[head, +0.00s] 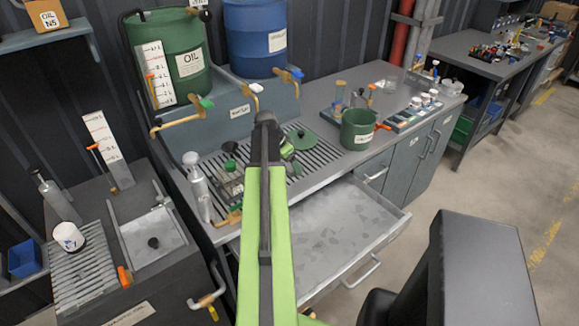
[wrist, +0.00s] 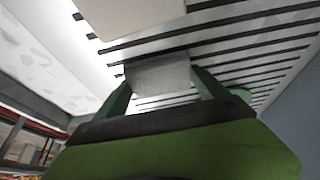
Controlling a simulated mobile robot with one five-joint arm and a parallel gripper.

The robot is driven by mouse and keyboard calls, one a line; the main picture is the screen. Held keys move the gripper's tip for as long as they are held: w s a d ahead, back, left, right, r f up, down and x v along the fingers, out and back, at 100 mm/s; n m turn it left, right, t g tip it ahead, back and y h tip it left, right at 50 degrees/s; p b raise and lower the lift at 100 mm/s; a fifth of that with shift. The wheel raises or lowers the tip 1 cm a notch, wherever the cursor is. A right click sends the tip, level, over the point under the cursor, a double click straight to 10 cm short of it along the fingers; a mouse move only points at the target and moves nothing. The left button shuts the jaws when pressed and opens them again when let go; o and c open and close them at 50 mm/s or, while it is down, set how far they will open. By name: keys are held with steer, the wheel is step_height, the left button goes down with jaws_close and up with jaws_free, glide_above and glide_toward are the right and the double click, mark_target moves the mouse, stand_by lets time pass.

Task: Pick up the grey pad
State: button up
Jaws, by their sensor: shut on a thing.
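The grey pad (wrist: 160,73) is a small pale-grey block in the wrist view. It sits between the two green fingers of my gripper (wrist: 163,88), which is shut on it. The slatted grate (wrist: 240,52) shows behind the pad; I cannot tell whether the pad touches it. In the head view my arm reaches over the grate (head: 322,153) on the counter, and the arm hides the pad and most of the gripper.
An open drawer (head: 335,240) lies below the grate. Green (head: 170,55) and blue (head: 255,38) drums with taps stand behind.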

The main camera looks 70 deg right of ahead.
mark_target(289, 165)
steer(key=shift+r+p, duration=0.55)
steer(key=shift+r, duration=0.05)
step_height(289, 165, up, 4)
steer(key=p, duration=0.4)
steer(key=s+a+r+p, duration=0.2)
steer(key=s+r+p, duration=0.3)
steer(key=s, duration=0.6)
steer(key=shift+s+a+r+p, duration=0.15)
steer(key=shift+s+r+p, duration=0.05)
steer(key=shift+r+p, duration=0.2)
